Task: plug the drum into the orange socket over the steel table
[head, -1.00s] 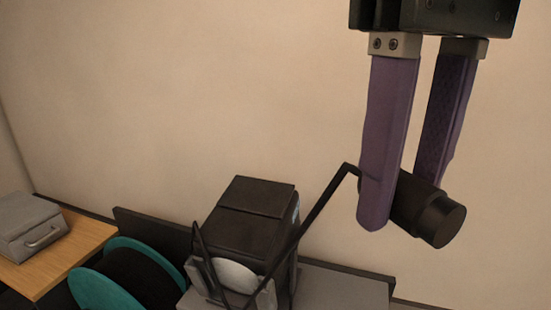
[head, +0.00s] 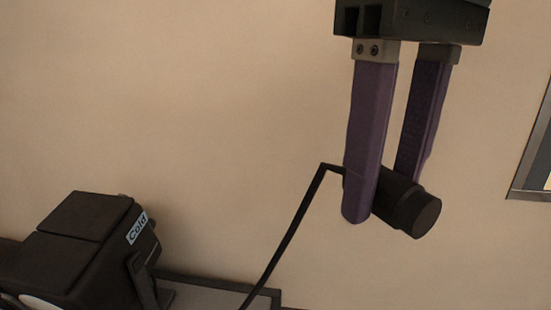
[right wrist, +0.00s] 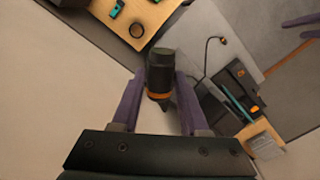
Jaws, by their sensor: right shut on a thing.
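My right gripper (head: 383,197) is shut on a black cylindrical plug (head: 415,208), held up in front of the bare wall. A thin black cable (head: 290,232) leaves the plug, bends and runs down left out of view. In the right wrist view the plug (right wrist: 160,68) shows an orange ring and sits between the purple fingers. The cable drum is outside the head view. No orange socket shows clearly; a small orange spot (right wrist: 255,109) in the right wrist view is too small to identify. Purple finger-like shapes (right wrist: 303,26) there look like my left gripper.
A black lamp housing labelled "Cold" (head: 85,245) stands at the lower left on a grey surface (head: 215,297). A dark-framed panel (head: 530,194) is at the right edge. A wooden tabletop (right wrist: 150,14) with small items shows in the right wrist view. The wall around the plug is clear.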

